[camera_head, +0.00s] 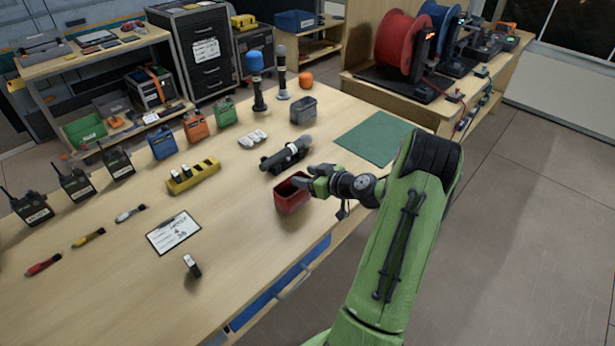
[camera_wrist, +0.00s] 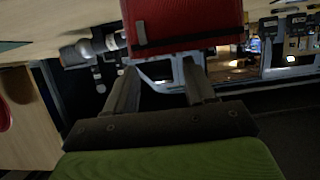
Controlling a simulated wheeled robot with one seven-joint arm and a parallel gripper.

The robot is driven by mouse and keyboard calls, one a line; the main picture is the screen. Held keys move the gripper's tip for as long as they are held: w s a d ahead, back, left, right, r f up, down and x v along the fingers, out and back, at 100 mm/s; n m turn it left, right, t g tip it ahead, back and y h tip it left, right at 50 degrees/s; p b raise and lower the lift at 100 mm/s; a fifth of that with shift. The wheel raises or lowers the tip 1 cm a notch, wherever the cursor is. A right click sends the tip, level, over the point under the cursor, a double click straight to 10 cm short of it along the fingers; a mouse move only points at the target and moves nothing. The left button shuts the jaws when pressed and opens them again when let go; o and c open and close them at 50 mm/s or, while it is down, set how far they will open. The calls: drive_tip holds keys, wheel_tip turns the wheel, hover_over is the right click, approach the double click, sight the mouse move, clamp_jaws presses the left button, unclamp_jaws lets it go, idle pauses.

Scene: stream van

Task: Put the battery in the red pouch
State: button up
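The red pouch (camera_head: 292,196) stands open at the top near the table's front edge in the head view. It also shows at the top of the wrist view (camera_wrist: 185,22), with a dark strap. My gripper (camera_head: 306,184) is at the pouch's right side, near its rim. In the wrist view my gripper (camera_wrist: 160,68) has its two fingers apart, with nothing seen between them; the pouch lies just beyond the tips. Whether they touch it I cannot tell. A small dark block with a pale face (camera_head: 192,265), possibly the battery, stands on the table at the front left.
A clipboard (camera_head: 174,232) lies behind the small block. A green mat (camera_head: 374,138) lies at right. Radios (camera_head: 76,184) line the left side. Table around the small block is clear.

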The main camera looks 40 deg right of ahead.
drive_tip(key=shift+o, duration=0.6)
drive_tip(key=shift+r, duration=0.1)
drive_tip(key=shift+r+p, duration=0.3)
drive_tip(key=shift+p, duration=0.15)
drive_tip(key=v, duration=1.1)
drive_tip(key=w+a+r+n+g+y, duration=0.1)
drive_tip(key=a+r+n+g, duration=0.2)
drive_tip(key=a, duration=0.9)
drive_tip(key=w+a+r+g+y, duration=0.1)
drive_tip(key=a+r+g, duration=0.3)
drive_tip(key=a, duration=0.7)
drive_tip(key=s+a+r+m+h, duration=0.1)
drive_tip(key=s+a+r, duration=0.1)
drive_tip(key=s+a, duration=0.2)
drive_tip(key=s+a+r+m+g+h, duration=0.1)
drive_tip(key=s+a, duration=0.4)
drive_tip(key=s, duration=0.6)
drive_tip(key=shift+r+m, duration=0.7)
drive_tip(key=shift+r, duration=0.3)
